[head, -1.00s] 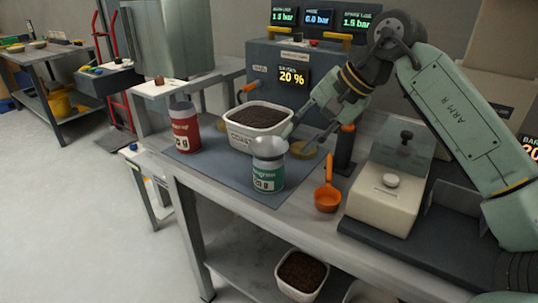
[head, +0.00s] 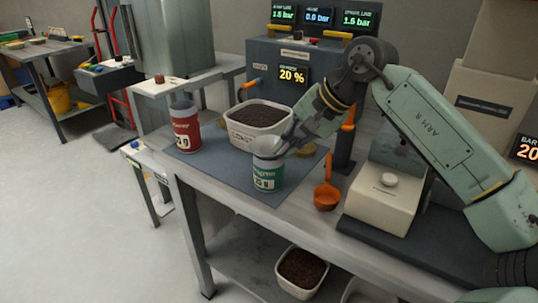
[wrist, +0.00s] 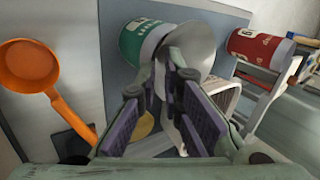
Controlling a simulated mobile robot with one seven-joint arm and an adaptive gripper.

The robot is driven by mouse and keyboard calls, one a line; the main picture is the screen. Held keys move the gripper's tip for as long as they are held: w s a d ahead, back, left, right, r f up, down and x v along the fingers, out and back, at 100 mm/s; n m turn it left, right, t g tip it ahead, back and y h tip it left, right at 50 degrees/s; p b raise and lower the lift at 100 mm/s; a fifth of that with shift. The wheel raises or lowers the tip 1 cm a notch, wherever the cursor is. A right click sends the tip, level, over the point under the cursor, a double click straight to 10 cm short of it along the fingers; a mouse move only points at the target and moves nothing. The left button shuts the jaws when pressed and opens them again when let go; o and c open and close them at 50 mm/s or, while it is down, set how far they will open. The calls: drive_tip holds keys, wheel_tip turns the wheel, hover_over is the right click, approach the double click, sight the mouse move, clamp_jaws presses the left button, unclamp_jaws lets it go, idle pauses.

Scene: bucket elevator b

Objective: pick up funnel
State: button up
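The funnel (head: 266,148) is a pale grey cone sitting at the top of a green and white can (head: 266,174) on the workbench mat. In the wrist view the funnel (wrist: 197,42) shows as a wide grey cone beside the green can (wrist: 138,40), just beyond my fingertips. My gripper (head: 286,142) is at the right side of the funnel, very close to it. In the wrist view my gripper (wrist: 168,72) has its purple-padded fingers apart, with a gap between them. I cannot tell whether a finger touches the funnel.
A red can (head: 185,130) stands left on the mat. A white tub of dark grains (head: 258,134) stands behind the funnel. An orange scoop (head: 326,195) and a beige scale (head: 385,200) are to the right. The bench's front edge is close.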

clamp_jaws()
wheel_tip(320, 180, up, 18)
drive_tip(key=p, duration=0.7)
drive_tip(key=shift+r, duration=0.25)
idle(0.6)
